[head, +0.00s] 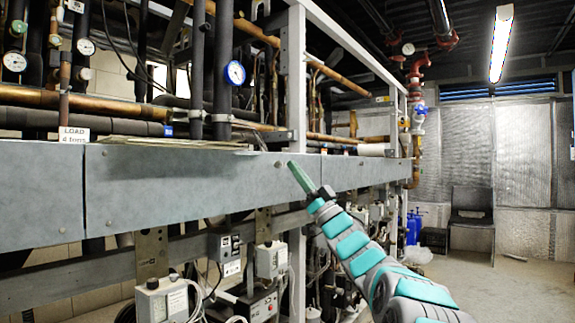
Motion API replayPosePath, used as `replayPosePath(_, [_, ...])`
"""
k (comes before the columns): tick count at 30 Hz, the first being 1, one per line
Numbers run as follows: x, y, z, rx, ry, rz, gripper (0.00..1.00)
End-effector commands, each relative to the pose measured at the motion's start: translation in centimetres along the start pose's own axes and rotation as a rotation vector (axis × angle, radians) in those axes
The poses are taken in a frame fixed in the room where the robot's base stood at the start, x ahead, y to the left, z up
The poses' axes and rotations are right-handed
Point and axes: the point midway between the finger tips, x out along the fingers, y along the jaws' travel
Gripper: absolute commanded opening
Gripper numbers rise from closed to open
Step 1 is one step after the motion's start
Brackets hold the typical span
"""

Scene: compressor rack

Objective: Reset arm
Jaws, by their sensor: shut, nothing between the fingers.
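My arm reaches up from the lower right in the head view, in grey and teal. My gripper (303,177) is at its end, dark green and narrow, with the fingers together and nothing held. It points up and to the left, in front of the grey metal panel (210,188) of the compressor rack. I cannot tell from this view how far the fingertips are from the panel.
Copper and black pipes with gauges, such as a blue-rimmed gauge (235,73), run above the panel. Control boxes (272,260) and loose cables hang below it. A dark chair (472,215) stands by the back wall. The floor (500,285) at right is open.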

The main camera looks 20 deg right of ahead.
Motion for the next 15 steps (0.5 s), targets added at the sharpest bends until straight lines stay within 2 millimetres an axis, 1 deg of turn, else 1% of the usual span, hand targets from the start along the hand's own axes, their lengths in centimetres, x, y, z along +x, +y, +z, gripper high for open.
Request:
replayPosePath(1, [-1.1,0.1,0.0,0.001,-0.001,0.004,0.00])
replayPosePath(7, [-4.0,0.1,-0.2,0.000,-0.001,0.002,0.00])
replayPosePath(10, [-5.0,0.1,-0.3,-0.001,-0.001,0.003,0.00])
replayPosePath(15, [-5.6,0.1,-0.4,0.000,0.000,0.001,0.00])
